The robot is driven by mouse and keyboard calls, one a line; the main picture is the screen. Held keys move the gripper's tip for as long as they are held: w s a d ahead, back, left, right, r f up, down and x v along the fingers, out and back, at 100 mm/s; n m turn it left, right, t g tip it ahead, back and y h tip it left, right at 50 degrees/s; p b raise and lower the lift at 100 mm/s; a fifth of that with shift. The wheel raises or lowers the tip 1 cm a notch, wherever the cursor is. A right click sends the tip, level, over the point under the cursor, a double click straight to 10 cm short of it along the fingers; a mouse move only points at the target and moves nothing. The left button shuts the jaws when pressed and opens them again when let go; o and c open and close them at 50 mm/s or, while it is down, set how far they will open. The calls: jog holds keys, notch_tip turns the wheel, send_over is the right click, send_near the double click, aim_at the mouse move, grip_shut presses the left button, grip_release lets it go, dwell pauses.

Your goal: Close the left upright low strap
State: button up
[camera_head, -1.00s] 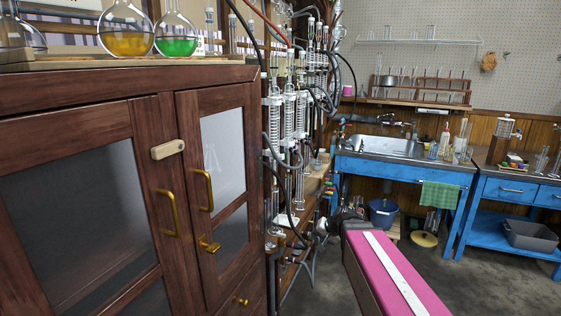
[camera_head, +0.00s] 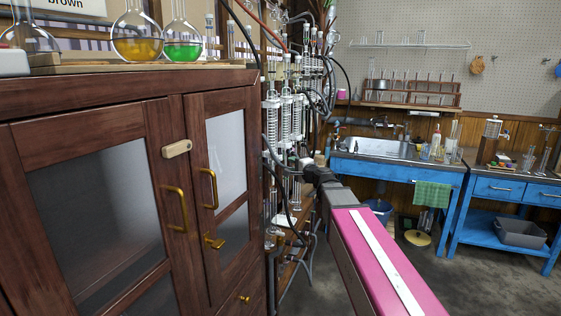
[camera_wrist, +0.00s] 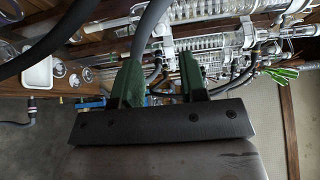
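The reflux rig (camera_head: 287,115), with coiled glass condensers, hoses and clamps on a wooden frame, stands right of the cabinet in the head view. I cannot pick out the left upright low strap for certain in either view. In the wrist view my gripper (camera_wrist: 163,74) shows two green fingers with a gap between them and nothing held. Its fingertips point toward the glass condensers (camera_wrist: 205,42), which lie across the picture behind them. In the head view the dark wrist (camera_head: 322,178) is at the rig's lower right side, and the fingers are too small to make out.
A thick grey hose (camera_wrist: 150,28) passes close by the fingers, and a black hose (camera_wrist: 50,38) curves at the left. A wooden cabinet (camera_head: 165,110) holding flasks on top fills the left. A blue sink bench (camera_head: 400,172) stands behind.

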aim_at(281, 159)
jog(key=x, duration=0.9)
jog(key=c, duration=0.6)
